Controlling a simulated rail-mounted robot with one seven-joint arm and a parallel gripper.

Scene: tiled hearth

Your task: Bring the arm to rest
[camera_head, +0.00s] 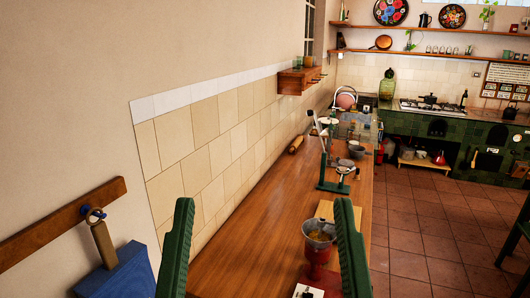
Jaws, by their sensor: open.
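My gripper (265,230) is in the lower middle of the head view. Its two green, ridged fingers stand wide apart, one on each side of the picture's centre. It is open, and nothing shows held between the fingers. The fingers are close to the camera and overlap the wooden counter (245,260). The rest of my arm is below the picture and hidden.
A red-based grinder (318,250) with a metal bowl stands beside the right finger. A green stand (333,186) is farther along the counter. The tiled floor (430,235) is open at right.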

